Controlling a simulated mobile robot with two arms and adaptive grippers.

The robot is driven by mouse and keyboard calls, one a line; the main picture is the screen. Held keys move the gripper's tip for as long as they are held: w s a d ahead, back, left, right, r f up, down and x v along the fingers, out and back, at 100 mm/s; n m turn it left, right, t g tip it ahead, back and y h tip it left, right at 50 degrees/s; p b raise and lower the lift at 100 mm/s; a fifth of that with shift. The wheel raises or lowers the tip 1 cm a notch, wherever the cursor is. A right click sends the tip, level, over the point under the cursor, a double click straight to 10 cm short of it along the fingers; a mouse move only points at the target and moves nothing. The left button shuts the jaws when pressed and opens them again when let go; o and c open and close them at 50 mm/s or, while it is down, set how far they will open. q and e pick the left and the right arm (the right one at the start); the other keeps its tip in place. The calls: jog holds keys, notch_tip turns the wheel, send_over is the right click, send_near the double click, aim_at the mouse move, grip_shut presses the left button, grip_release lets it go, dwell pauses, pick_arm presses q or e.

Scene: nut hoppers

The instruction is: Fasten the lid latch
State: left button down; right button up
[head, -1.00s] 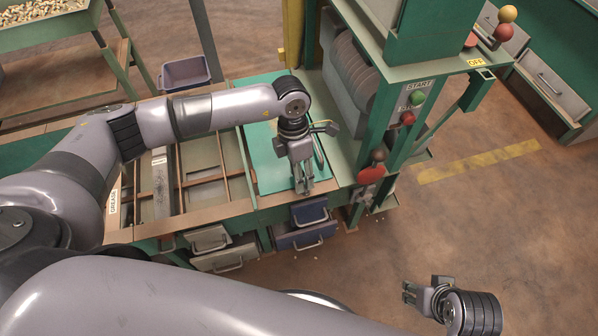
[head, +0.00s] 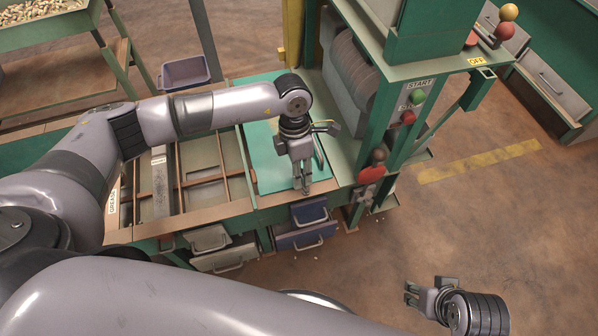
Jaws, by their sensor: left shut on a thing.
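The green lid (head: 262,165) lies flat on the bench top, beside the machine. My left gripper (head: 304,187) points down at the lid's front edge, near its right corner. Its fingers are close together, shut on a small part there that I take to be the lid latch; the fingers hide it, so its exact position cannot be told. My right gripper (head: 409,294) is at the lower right over bare floor, its fingers apart and empty, away from the bench.
The green machine has a START button (head: 417,97) and a red-ended lever (head: 371,173) right of my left gripper. Open blue drawers (head: 306,236) stick out below the bench edge. A purple bin (head: 185,73) stands behind.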

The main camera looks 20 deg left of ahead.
pick_arm(q)
jog(key=shift+w+d+f+m+b, duration=0.1)
jog(key=shift+w+f+m+b, duration=0.05)
jog(key=shift+m+b, duration=0.3)
jog(key=shift+w+d+m+b, duration=0.1)
jog(key=shift+m+b, duration=0.2)
jog(key=shift+m, duration=0.25)
jog(key=shift+d+m+y, duration=0.1)
jog(key=shift+m+y, duration=0.2)
jog(key=shift+m, duration=0.4)
jog(key=shift+r, duration=0.2)
pick_arm(e)
jog(key=shift+s+d+r, duration=0.1)
jog(key=shift+s+r, duration=0.2)
jog(key=shift+s, duration=0.05)
pick_arm(q)
jog(key=c, duration=1.4)
grip_release()
